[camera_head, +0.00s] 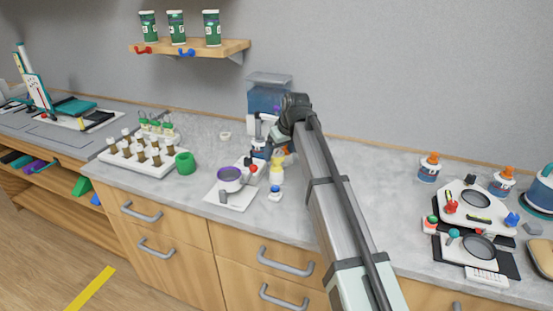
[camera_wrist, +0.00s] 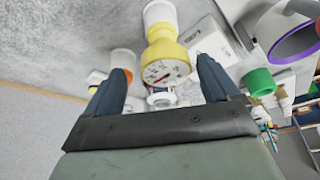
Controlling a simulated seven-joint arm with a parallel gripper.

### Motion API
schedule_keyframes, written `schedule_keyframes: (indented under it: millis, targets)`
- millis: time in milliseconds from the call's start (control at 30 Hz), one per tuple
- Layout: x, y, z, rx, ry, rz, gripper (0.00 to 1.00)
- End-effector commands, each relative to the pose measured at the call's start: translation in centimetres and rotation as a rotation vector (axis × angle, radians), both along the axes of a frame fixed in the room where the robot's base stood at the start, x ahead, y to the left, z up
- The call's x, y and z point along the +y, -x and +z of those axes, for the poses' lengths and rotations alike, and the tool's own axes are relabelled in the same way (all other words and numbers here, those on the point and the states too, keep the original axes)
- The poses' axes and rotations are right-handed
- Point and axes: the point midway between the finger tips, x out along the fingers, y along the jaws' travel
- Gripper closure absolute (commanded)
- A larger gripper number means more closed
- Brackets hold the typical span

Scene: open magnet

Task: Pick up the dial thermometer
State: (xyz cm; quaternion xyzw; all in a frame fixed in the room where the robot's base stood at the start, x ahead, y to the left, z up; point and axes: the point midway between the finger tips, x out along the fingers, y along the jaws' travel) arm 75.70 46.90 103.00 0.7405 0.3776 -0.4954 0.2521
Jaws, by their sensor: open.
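The dial thermometer (camera_wrist: 166,72) shows a round white face with dark and red markings in the wrist view. A yellow body (camera_wrist: 165,52) adjoins the face, and a white cylindrical part shows beyond it; I cannot tell whether that belongs to it. My gripper (camera_wrist: 160,66) is open, with its dark fingers on either side of the dial face. Contact cannot be made out. In the head view my gripper (camera_head: 268,150) is low over the counter, close to a yellow and white item (camera_head: 277,175) that appears to be the same thing.
An orange and white item (camera_wrist: 122,62) stands close beside my left finger. A white stand with a purple-rimmed round part (camera_head: 230,174) and a green ring (camera_head: 185,162) lie to the left. A small blue and white jar (camera_head: 275,193) is in front. A blue container (camera_head: 264,97) stands behind.

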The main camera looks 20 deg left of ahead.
Motion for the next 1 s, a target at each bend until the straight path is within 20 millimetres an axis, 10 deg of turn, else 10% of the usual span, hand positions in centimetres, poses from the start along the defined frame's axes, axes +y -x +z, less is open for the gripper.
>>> schedule_keyframes:
  millis: [867,1000]
  targets:
    - [1.8,-0.5,-5.3,-0.001,0.0,0.0,0.11]
    - [1.8,-0.5,-5.3,-0.001,0.0,0.0,0.24]
